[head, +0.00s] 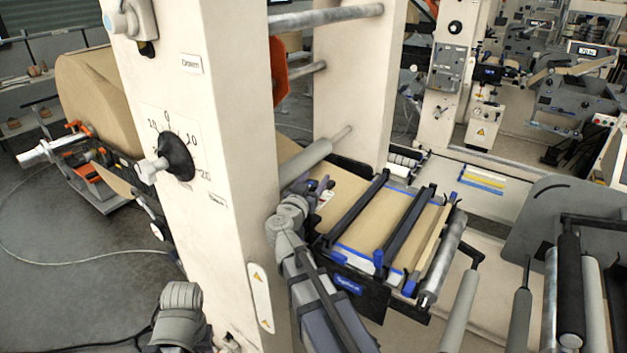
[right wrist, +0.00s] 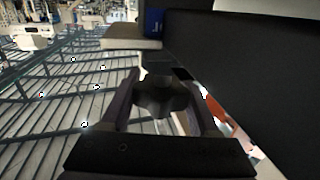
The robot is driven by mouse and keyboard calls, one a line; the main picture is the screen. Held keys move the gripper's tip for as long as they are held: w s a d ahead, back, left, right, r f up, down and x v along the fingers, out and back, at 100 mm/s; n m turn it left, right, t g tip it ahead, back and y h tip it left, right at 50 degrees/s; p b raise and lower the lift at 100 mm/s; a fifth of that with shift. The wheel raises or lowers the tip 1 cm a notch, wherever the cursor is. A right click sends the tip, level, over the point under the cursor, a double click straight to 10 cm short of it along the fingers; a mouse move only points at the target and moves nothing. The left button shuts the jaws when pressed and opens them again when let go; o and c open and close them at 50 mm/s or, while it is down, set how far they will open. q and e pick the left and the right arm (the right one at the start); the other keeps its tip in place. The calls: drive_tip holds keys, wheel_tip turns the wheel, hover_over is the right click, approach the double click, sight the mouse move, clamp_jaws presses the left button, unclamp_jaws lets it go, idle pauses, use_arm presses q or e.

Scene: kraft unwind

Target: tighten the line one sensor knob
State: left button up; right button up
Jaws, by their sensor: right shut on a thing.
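The line one sensor knob is a dark, lobed knob (right wrist: 160,97) in the right wrist view. It sits between the two fingers of my right gripper (right wrist: 157,108), which is shut on it. In the head view my right gripper (head: 325,188) is beside the cream post, at the left end of the web guide frame (head: 385,230) with black bars and tan kraft web. The knob itself cannot be made out there. Of my left arm only a grey link (head: 181,310) shows at the bottom; its gripper is not visible.
A cream machine post (head: 215,110) stands close left of my right arm, with a black dial knob (head: 176,157) on its face. A large kraft roll (head: 95,95) is behind it. Several rollers (head: 460,310) stick out at the lower right. Open grey floor lies at the left.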

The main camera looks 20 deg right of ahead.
drive_tip(key=shift+r, duration=0.1)
idle(0.4)
drive_tip(key=o, duration=1.2)
drive_tip(key=shift+a, duration=0.1)
drive_tip(key=shift+c, duration=0.2)
drive_tip(key=shift+o, duration=1.1)
drive_tip(key=v, duration=0.7)
drive_tip(key=shift+s+a, duration=0.25)
drive_tip(key=shift+a, duration=0.05)
